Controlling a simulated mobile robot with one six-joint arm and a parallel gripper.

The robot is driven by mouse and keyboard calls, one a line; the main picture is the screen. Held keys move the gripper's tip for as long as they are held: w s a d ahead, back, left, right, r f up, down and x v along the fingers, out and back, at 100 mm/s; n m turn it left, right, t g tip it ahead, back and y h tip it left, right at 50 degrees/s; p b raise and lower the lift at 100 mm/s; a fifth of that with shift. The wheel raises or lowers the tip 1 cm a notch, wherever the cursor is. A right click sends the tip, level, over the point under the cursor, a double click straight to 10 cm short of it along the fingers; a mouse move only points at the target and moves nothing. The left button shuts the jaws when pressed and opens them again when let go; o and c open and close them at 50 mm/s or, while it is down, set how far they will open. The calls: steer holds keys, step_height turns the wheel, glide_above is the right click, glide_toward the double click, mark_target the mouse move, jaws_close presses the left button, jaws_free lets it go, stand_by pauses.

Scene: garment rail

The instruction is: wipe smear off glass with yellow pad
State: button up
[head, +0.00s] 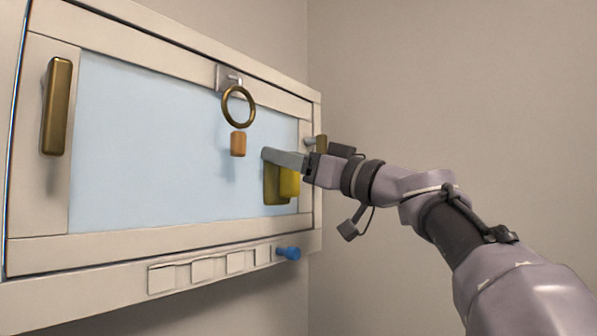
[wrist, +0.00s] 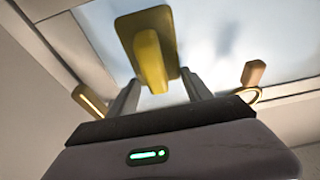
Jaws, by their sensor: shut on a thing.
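The yellow pad (head: 273,184) is against the right end of the pale blue glass (head: 150,140), with its flat olive-yellow plate facing the pane. My gripper (head: 283,160) is shut on the pad's bright yellow handle. In the wrist view the handle (wrist: 151,62) lies between the two fingers of my gripper (wrist: 160,92), with the plate beyond it. Whether the plate touches the glass is hard to tell. No clear smear shows in the head view. Dim grey patches (wrist: 225,38) on the glass in the wrist view may be smear or shadow.
A brass ring (head: 238,106) hangs from a bracket at the top frame, with an orange block (head: 238,144) below it, left of the pad. A brass handle (head: 57,106) is on the left frame. A blue knob (head: 289,253) and pale squares sit on the lower ledge.

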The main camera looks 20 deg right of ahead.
steer(key=shift+s+a+f+b, duration=0.1)
steer(key=shift+s+a+b, duration=0.5)
steer(key=shift+a, duration=0.2)
steer(key=shift+s+a+b, duration=0.5)
steer(key=shift+a+b, duration=0.2)
steer(key=shift+a, duration=0.05)
steer(key=shift+s+a, duration=0.2)
steer(key=shift+a, duration=0.05)
steer(key=shift+d, duration=0.1)
steer(key=shift+s+d, duration=0.1)
steer(key=shift+d, duration=0.05)
steer(key=b, duration=0.3)
glide_toward(258, 150)
steer(key=shift+s+r, duration=0.1)
steer(key=shift+r, duration=0.75)
